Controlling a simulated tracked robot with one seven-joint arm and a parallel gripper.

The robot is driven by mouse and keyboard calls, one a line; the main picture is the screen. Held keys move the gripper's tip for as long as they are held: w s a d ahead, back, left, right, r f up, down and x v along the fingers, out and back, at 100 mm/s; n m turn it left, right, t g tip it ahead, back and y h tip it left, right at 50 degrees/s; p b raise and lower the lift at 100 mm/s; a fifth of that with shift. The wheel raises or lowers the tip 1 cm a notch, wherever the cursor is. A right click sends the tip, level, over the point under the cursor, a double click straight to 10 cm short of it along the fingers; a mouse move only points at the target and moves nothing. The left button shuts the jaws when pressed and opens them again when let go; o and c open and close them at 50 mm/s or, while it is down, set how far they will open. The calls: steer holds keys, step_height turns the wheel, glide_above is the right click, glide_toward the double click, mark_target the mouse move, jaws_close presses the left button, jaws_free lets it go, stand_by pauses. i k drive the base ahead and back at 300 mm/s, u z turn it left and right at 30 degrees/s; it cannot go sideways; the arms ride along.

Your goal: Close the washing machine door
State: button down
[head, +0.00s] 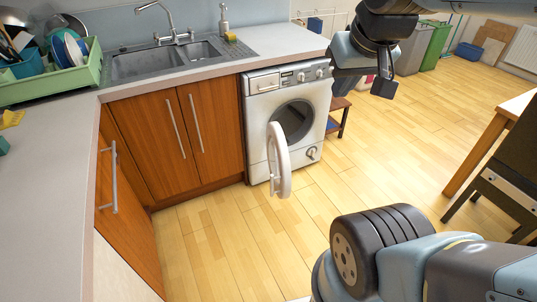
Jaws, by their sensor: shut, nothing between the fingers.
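The white washing machine (262,108) stands under the counter, right of the wooden cabinets. Its round white door (278,165) is open and swung out towards me, seen nearly edge-on. The dark round opening (297,118) shows behind it. My gripper (384,88) is at the upper right, dark and pointing down. It is shut and empty, in the air to the right of the machine and apart from the door. My arm links near it partly cover the background.
A counter (225,57) with a sink (165,62) runs above the machine and cabinets (180,135). A small wooden stool (340,115) stands right of the machine. The wooden floor (390,160) in front is clear; a table (490,140) and chair (500,190) are at the right.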

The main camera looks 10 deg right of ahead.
mark_target(274, 135)
steer(key=u, duration=0.05)
steer(key=i, duration=1)
steer(key=u, duration=0.4)
steer(key=k, duration=1.35)
steer(key=z, duration=0.55)
steer(key=i, duration=0.8)
